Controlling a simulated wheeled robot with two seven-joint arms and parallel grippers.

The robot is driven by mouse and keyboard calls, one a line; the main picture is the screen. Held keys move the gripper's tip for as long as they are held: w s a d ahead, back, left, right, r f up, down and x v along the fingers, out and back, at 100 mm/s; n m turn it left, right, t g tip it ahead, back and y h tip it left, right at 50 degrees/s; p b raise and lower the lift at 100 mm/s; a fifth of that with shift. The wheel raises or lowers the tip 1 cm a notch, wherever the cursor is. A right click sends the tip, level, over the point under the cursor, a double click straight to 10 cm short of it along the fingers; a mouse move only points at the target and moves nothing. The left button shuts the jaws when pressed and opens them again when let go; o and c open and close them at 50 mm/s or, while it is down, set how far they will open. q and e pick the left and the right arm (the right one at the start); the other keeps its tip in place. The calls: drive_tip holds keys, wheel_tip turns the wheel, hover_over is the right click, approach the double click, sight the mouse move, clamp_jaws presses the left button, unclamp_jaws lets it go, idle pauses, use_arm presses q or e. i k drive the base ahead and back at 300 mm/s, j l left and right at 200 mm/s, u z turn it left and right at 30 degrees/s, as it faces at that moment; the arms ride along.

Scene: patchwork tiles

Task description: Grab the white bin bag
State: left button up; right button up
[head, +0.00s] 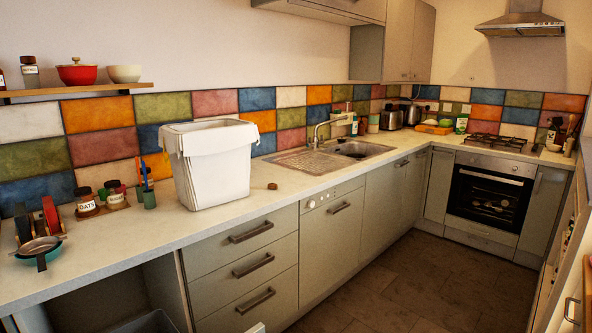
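A white bin (218,172) stands upright on the worktop in the head view, left of the sink. A white bin bag (212,136) lines it, with its edge folded over the rim and hanging down the outside. The inside of the bin is mostly hidden by the near rim. Neither of my grippers shows in the head view, and nothing is touching the bin or the bag.
The worktop (120,240) runs along the wall. A small brown round object (272,186) lies right of the bin. Jars (86,202) and a utensil pot (149,198) stand to its left, close by. A sink (352,149) is to its right. The floor (400,285) is clear.

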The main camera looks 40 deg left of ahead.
sight(210, 159)
drive_tip(key=i+l, duration=0.1)
drive_tip(key=i, duration=0.8)
drive_tip(key=i+j+u, duration=0.15)
drive_tip(key=i+u, duration=0.7)
drive_tip(key=i+l+u, duration=0.2)
drive_tip(key=i+u, duration=0.25)
